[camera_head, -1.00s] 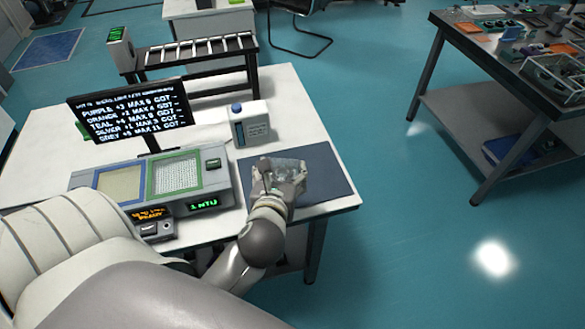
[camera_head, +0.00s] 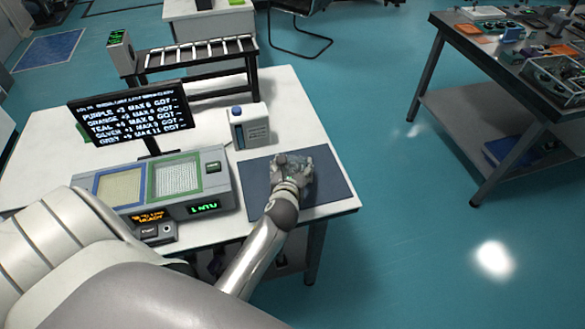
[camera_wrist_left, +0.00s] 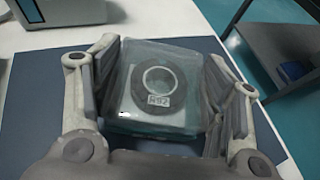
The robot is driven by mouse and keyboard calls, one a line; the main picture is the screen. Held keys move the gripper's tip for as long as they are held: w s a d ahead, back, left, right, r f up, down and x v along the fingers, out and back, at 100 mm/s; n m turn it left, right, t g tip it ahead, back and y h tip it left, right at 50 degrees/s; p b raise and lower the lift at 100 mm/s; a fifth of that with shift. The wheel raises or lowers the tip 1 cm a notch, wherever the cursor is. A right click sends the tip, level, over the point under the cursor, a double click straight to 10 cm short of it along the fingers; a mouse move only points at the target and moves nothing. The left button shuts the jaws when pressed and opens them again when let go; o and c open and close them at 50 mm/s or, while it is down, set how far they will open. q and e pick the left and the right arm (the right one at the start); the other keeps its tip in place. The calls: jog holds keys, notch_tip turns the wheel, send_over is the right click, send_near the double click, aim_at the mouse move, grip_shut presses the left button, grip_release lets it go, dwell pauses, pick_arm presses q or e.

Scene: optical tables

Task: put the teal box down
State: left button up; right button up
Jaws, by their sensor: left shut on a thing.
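In the left wrist view a translucent teal box (camera_wrist_left: 165,108) sits between the fingers of my left gripper (camera_wrist_left: 162,100). It has a dark disc with a pale ring on top and a small label that seems to read "R97". My left gripper is shut on it. In the head view my left gripper (camera_head: 296,165) is over the dark blue mat (camera_head: 325,190) at the table's right side and largely hides the box. I cannot tell whether the box touches the mat. My right gripper is not in view.
A white bottle-like container (camera_head: 249,128) stands behind the mat. A grey device (camera_head: 217,190) with blue- and green-framed panels is to the left, with a text screen (camera_head: 130,115) behind it. The mat's right part is bare, near the table edge.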

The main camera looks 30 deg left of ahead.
pick_arm(q)
jog(key=shift+f, duration=0.4)
jog(key=o, duration=1)
jog(key=shift+f, duration=0.15)
jog(key=shift+o, duration=0.2)
